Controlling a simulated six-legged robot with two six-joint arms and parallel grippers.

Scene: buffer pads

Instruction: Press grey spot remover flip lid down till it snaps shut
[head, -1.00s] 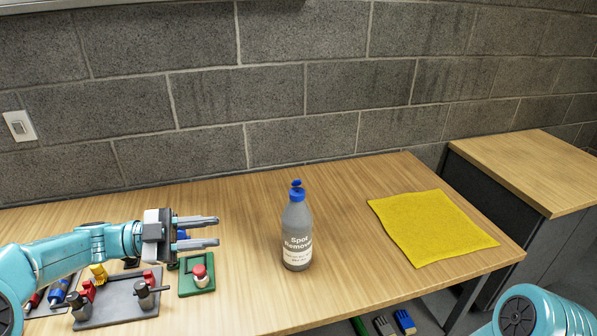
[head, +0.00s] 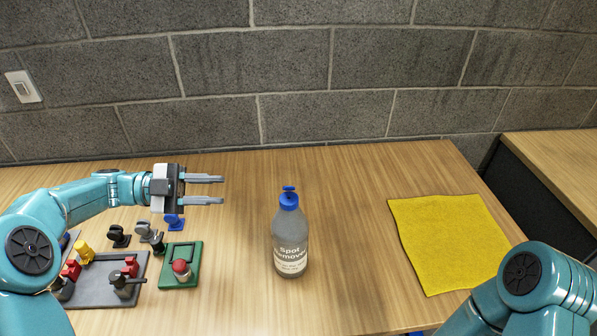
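The grey spot remover bottle (head: 290,240) stands upright on the wooden table, a little left of the picture's middle. Its blue flip lid (head: 289,189) stands raised above the blue cap collar (head: 289,202), with a small gap between them. My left gripper (head: 222,189) is left of the bottle, apart from it, about level with the lid in the picture. Its two grey fingers point right, parted, with nothing between them. My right arm shows at the lower right, but its gripper is out of the picture.
A yellow cloth (head: 450,240) lies on the right of the table. A green plate with a red knob (head: 181,268) and a grey board with several small fittings (head: 95,295) lie at the left. Table around the bottle is clear. A grey block wall stands behind.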

